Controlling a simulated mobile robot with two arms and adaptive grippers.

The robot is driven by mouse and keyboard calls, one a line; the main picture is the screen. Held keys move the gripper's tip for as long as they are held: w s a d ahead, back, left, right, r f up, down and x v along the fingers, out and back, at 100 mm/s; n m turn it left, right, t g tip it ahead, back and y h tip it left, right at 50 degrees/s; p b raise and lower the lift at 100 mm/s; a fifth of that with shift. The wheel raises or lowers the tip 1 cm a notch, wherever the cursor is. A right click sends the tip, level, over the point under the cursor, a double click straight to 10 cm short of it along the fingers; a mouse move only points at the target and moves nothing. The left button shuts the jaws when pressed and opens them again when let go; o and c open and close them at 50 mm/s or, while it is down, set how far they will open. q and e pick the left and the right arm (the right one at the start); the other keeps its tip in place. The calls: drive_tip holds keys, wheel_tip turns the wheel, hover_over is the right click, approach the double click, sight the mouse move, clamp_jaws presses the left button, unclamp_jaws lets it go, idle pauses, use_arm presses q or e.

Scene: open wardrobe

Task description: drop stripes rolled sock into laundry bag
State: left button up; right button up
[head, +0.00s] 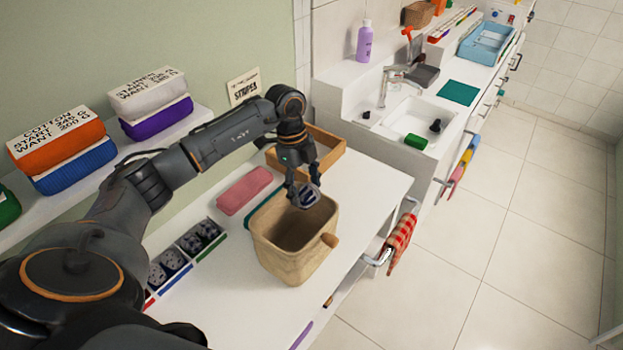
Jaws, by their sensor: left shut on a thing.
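My left gripper (304,190) reaches in from the left and points down. It is shut on a small rolled sock (307,198) with dark blue and pale stripes. The sock is above the back part of the open tan laundry bag (290,262), near its rear rim. I cannot tell whether it is above the rim or just inside the opening. The bag stands upright on the white counter, and its visible inside looks empty. My right gripper is out of view.
A pink folded cloth (244,191) lies left of the bag, and a wooden tray (328,150) is behind it. A divided box (190,243) with patterned rolls is at left. A sign (243,88) reads "stripes". A sink (420,122) is at back right.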

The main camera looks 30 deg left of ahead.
use_arm(q)
drive_tip(key=shift+s+f+b, duration=0.4)
drive_tip(key=shift+s+f, duration=0.05)
drive_tip(key=shift+s, duration=0.25)
drive_tip(key=shift+a+b+x, duration=0.2)
drive_tip(key=shift+b+x, duration=0.5)
drive_tip(key=shift+x, duration=0.3)
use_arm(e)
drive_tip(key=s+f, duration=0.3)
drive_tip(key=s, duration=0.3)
use_arm(q)
drive_tip(key=b+x, duration=0.2)
drive_tip(key=x, duration=0.1)
drive_tip(key=a+b+x, duration=0.1)
drive_tip(key=b+x, duration=0.1)
drive_tip(key=shift+w+f, duration=0.25)
drive_tip(key=a+b+x, duration=0.2)
drive_tip(key=b+x, duration=0.5)
drive_tip(key=x, duration=0.2)
drive_tip(key=shift+f+b, duration=0.25)
drive_tip(key=shift+b, duration=0.1)
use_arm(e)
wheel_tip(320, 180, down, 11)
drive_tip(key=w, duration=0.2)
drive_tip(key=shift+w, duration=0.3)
use_arm(q)
drive_tip(key=shift+w, duration=0.15)
drive_tip(key=shift+f, duration=0.55)
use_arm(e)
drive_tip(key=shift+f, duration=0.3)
